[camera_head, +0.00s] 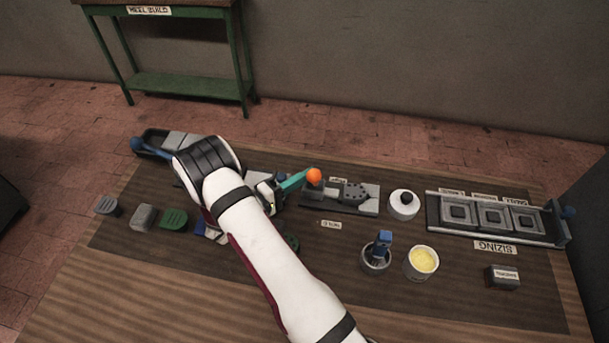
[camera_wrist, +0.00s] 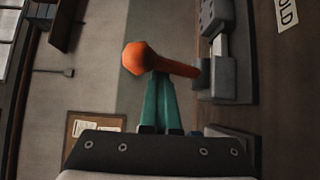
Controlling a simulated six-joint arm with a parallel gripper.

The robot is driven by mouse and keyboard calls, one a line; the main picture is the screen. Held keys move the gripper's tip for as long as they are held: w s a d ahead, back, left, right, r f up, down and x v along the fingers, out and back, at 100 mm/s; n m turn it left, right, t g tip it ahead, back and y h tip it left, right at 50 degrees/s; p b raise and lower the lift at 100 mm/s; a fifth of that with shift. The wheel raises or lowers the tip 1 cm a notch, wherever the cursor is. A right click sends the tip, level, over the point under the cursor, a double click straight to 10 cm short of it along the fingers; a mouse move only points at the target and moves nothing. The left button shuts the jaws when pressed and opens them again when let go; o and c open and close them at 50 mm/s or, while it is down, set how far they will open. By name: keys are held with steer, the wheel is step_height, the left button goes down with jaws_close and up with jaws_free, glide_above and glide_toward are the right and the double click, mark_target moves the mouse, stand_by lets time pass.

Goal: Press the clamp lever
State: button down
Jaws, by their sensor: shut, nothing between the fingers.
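The clamp lever, orange with a round knob (camera_wrist: 137,58), crosses just beyond my fingertips in the wrist view. Its shaft runs right to a grey block (camera_wrist: 222,78). In the head view only the orange knob (camera_head: 314,176) of the lever shows clearly. My gripper (camera_wrist: 161,80) has teal fingers lying together, with nothing between them. Its tips are at the shaft beside the knob; I cannot tell whether they touch it. My gripper also shows in the head view (camera_head: 303,177), left of the knob. The grey clamp fixture (camera_head: 369,203) lies to the right. My arm hides part of the bench.
Right of the fixture stand a white round container (camera_head: 403,204), a cup with a blue-handled tool (camera_head: 376,257), a yellow-filled pot (camera_head: 422,262) and the sizing rack (camera_head: 434,215). Small blocks, including a green one (camera_head: 173,218), lie at left.

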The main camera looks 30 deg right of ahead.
steer(key=w, duration=0.1)
steer(key=d+r, duration=0.1)
steer(key=w, duration=0.1)
steer(key=shift+w+d+r, duration=0.25)
steer(key=shift+w+d, duration=0.1)
steer(key=shift+d, duration=0.05)
steer(key=a+f, duration=0.1)
steer(key=a, duration=0.2)
steer(key=a+f, duration=0.1)
steer(key=a, duration=0.2)
steer(key=a+f, duration=0.1)
steer(key=a, duration=0.2)
steer(key=shift+a+f, duration=0.1)
steer(key=shift+a, duration=0.2)
steer(key=s+a+r+m+g+y, duration=0.1)
steer(key=s+r+m+g+y, duration=0.55)
steer(key=s+r, duration=0.8)
steer(key=s+a+r+t+y, duration=0.1)
steer(key=s+a+t+y, duration=0.3)
steer(key=s+a+y, duration=0.9)
steer(key=shift+s+a+t, duration=0.35)
steer(key=shift+s+a, duration=0.25)
steer(key=shift+s, duration=0.1)
